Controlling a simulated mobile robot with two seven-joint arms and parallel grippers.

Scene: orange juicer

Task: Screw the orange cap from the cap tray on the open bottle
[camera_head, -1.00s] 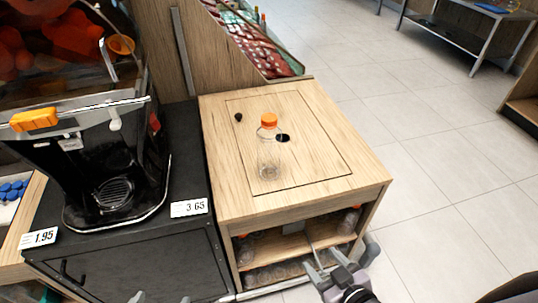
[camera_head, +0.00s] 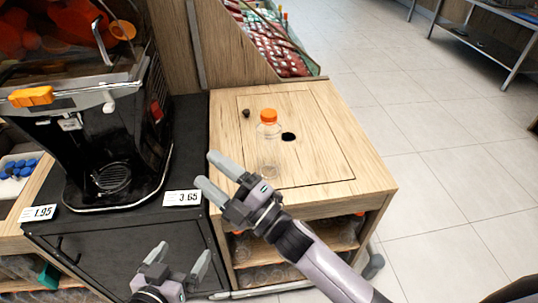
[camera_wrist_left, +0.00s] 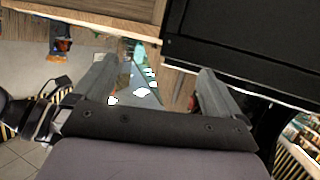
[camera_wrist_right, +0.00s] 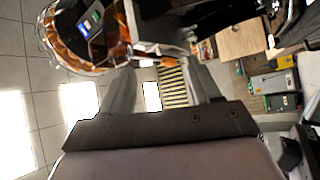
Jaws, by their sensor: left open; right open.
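A clear bottle (camera_head: 268,150) stands upright on the wooden cabinet top. An orange cap (camera_head: 268,115) sits on its neck; whether it is screwed down cannot be told. A white tray with blue caps (camera_head: 18,168) is at the far left; no orange cap shows in it. My right gripper (camera_head: 209,173) is open and empty, in front of the cabinet and left of the bottle in the head view. My left gripper (camera_head: 180,256) is open and empty, low before the black cabinet. Neither wrist view shows the bottle.
The juicer (camera_head: 95,130) stands on the black cabinet (camera_head: 150,232) left of the bottle. The wooden top (camera_head: 325,165) has a dark hole (camera_head: 289,137) and a small dark object (camera_head: 246,113). Bottles (camera_head: 345,228) fill the shelves below. Open floor lies right.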

